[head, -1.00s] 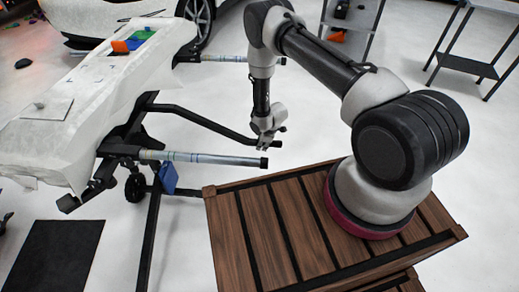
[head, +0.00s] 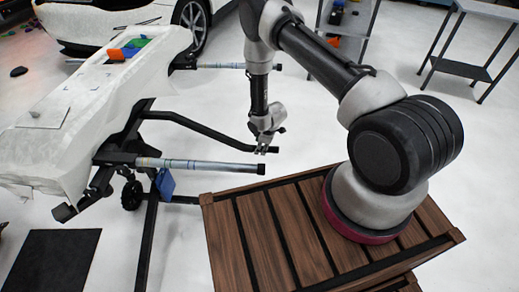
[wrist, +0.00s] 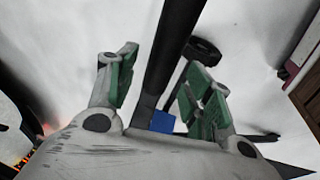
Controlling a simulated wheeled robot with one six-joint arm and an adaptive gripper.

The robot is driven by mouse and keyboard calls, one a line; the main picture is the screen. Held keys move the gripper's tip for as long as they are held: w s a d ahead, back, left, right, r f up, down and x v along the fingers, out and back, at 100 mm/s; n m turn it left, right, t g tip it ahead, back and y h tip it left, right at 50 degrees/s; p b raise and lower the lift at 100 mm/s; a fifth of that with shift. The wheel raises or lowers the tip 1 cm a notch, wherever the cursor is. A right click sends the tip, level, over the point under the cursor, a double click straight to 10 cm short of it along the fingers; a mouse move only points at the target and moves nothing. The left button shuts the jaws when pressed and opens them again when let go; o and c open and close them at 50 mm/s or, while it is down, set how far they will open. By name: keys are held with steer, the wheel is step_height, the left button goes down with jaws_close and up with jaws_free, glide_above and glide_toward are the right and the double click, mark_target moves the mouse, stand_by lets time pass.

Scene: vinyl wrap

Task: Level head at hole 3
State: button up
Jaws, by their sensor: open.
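My gripper (head: 266,148) hangs from my arm in the head view, pointing down beside the stand. It is open and empty. In the wrist view my gripper (wrist: 162,82) shows its two green-padded fingers apart, with a dark bar of the stand visible between them. A long white covered panel (head: 95,90) lies on the black stand (head: 118,157) at the left, apart from my gripper. I cannot make out a numbered hole or a head in either view.
A pale tube (head: 200,166) juts from the stand towards my wooden-topped base, below and near my gripper. A blue cloth (head: 165,182) hangs from the stand. Orange and green items (head: 130,50) lie on the panel. A white car (head: 110,20) stands behind. A dark mat (head: 50,260) lies front left.

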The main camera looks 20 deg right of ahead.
steer(key=v, duration=0.8)
steer(key=s+d+r+m+g+h, duration=0.25)
steer(key=s+d+m+g, duration=0.2)
steer(key=s, duration=0.65)
steer(key=s+d+r+m+t, duration=0.2)
steer(key=s+r, duration=0.4)
steer(key=r, duration=1.1)
steer(key=s+d+r+m+t, duration=0.2)
steer(key=s+r, duration=0.5)
steer(key=r, duration=1.1)
steer(key=s+d+r+m+t, duration=0.2)
steer(key=s+d+r+m, duration=0.2)
steer(key=r, duration=1.3)
steer(key=s+m+y, duration=0.1)
steer(key=s, duration=0.1)
steer(key=shift+s+r+m, duration=0.15)
steer(key=shift+s+m, duration=0.2)
steer(key=shift+s, duration=0.05)
